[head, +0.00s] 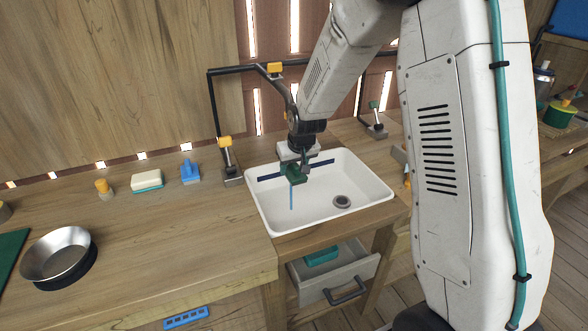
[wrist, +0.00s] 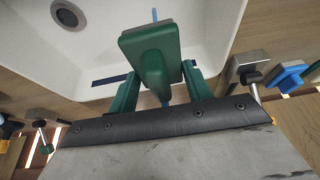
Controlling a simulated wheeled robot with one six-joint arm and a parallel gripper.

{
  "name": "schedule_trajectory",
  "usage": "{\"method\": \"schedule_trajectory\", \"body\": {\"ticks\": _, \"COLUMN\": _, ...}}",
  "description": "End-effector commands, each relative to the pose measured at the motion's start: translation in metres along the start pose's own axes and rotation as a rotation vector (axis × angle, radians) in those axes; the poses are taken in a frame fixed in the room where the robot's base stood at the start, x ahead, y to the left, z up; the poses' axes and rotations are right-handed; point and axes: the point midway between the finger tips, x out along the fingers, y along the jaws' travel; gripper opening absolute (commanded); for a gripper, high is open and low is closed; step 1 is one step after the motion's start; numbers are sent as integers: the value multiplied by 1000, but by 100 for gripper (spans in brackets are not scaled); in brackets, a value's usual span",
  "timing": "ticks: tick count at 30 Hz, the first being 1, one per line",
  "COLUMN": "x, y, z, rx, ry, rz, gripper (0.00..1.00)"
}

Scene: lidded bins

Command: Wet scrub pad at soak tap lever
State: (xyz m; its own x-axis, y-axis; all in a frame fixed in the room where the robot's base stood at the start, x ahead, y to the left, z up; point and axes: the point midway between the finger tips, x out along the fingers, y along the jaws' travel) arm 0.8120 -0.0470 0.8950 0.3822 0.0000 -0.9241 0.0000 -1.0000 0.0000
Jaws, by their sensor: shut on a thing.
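My gripper (head: 301,161) is over the white sink (head: 262,209), shut on a green scrub pad (head: 292,174). In the wrist view the pad (wrist: 148,45) sits between the two green fingers of my gripper (wrist: 160,75). A thin blue water stream (head: 291,198) shows below the pad in the head view, and part of it (wrist: 155,14) shows beyond the pad in the wrist view. A yellow-topped lever (head: 226,148) stands at the sink's left back corner. A green-topped lever (head: 374,107) stands behind the sink at right. I cannot tell which is the soak lever.
A black pipe frame (head: 212,100) with a yellow part rises behind the sink. A blue brush (head: 190,173), a white and green sponge (head: 147,181) and a metal bowl (head: 58,255) stand on the counter at left. An open drawer (head: 340,278) juts out below the sink.

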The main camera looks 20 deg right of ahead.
Motion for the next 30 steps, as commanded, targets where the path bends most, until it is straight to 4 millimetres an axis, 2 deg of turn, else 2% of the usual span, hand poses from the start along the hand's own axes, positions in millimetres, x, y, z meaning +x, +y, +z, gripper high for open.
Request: {"method": "schedule_trajectory", "body": {"ticks": 30, "x": -20, "y": -57, "z": 47, "rx": -2, "ry": 0, "rz": 0, "gripper": 31}}
